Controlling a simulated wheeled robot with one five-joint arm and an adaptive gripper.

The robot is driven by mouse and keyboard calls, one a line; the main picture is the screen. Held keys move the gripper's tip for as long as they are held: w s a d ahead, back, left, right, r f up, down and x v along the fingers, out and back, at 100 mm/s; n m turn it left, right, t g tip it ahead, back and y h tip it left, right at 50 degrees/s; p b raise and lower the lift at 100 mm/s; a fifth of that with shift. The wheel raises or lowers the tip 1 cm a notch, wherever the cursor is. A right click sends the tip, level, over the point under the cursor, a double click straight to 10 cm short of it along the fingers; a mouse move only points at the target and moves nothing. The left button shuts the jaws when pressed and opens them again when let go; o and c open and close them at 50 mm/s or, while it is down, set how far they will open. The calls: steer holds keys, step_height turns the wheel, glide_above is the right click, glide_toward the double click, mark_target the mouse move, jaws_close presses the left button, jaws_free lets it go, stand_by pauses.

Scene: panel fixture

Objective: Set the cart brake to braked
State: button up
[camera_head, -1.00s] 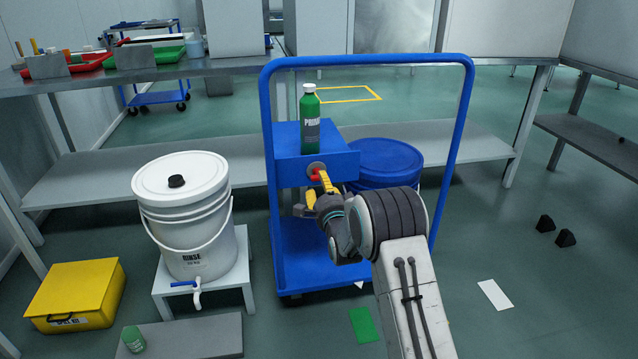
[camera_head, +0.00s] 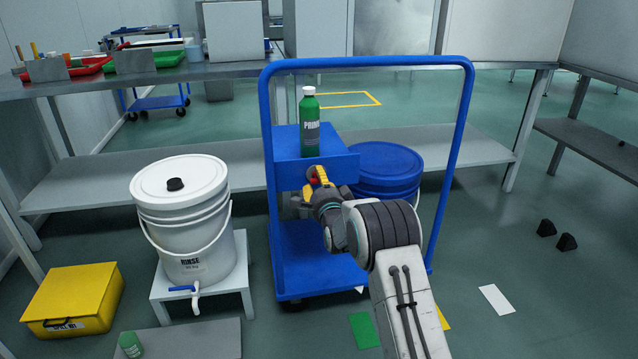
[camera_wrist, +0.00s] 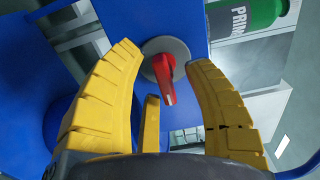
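The cart brake is a short red lever (camera_wrist: 164,82) on a round grey disc (camera_wrist: 178,52), fixed to the blue box of the blue cart (camera_head: 285,225). In the wrist view the lever points down and slightly right. My gripper (camera_wrist: 162,56) is open, with its yellow fingers spread to the left and right of the lever; gaps show on both sides and I see no contact. In the head view my gripper (camera_head: 318,174) is at the front of the box and mostly hides the lever and disc. Brake markings are not visible.
A green bottle (camera_head: 309,122) stands on the box, just above my gripper. A blue lidded drum (camera_head: 388,165) is right of it, behind my arm. A white rinse bucket (camera_head: 182,225) on a stand is at left.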

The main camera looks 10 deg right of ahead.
jaws_close()
stand_by(0.3)
stand_by(0.4)
steer(key=n, duration=0.4)
steer(key=shift+d+r+n, duration=0.1)
steer(key=shift+n, duration=0.3)
steer(key=n, duration=0.4)
steer(key=shift+r+n, duration=0.1)
steer(key=shift+n, duration=0.2)
steer(key=n, duration=0.4)
steer(key=shift+r, duration=0.1)
steer(key=shift+r+n, duration=0.1)
steer(key=shift+n, duration=2.1)
